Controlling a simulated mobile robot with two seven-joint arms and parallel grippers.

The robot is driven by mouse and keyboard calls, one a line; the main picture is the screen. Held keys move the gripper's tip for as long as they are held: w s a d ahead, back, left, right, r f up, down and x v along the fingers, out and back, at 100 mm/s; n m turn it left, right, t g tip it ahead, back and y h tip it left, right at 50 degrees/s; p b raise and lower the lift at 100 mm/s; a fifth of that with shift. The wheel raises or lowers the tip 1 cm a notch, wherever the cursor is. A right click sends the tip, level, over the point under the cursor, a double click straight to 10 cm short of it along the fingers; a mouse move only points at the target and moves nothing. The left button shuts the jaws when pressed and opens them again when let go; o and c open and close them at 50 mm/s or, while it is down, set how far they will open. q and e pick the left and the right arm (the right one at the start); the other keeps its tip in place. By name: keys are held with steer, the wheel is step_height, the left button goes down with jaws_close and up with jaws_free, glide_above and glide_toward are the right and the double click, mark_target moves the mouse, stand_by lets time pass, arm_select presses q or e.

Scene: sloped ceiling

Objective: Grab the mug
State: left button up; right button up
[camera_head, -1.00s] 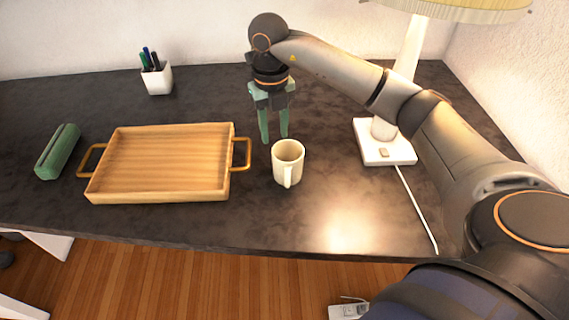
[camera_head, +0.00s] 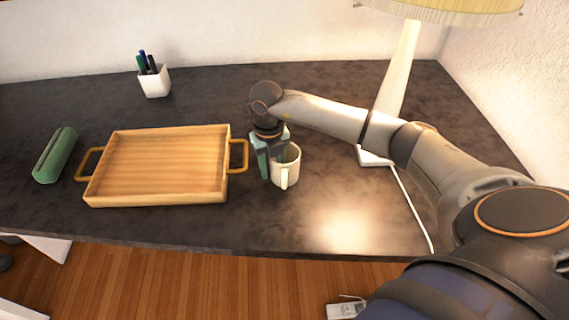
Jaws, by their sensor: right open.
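The cream mug (camera_head: 287,172) stands upright on the dark desk, right of the wooden tray, with its handle toward the front. My right gripper (camera_head: 273,168) points down at the mug's back left rim. It is open, with one green finger outside the mug on its left and the other appearing to reach inside the mug's opening. Whether either finger touches the wall cannot be told. My left gripper is not in view.
A wooden tray (camera_head: 159,168) with brass handles lies left of the mug, its right handle close to my gripper. A lamp (camera_head: 398,75) with a white cord stands behind right. A green case (camera_head: 55,156) and a pen cup (camera_head: 155,82) are farther left. The desk right of the mug is clear.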

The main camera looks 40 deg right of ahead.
steer(key=shift+c, duration=0.3)
jaws_close()
steer(key=shift+r, duration=0.1)
stand_by(1.0)
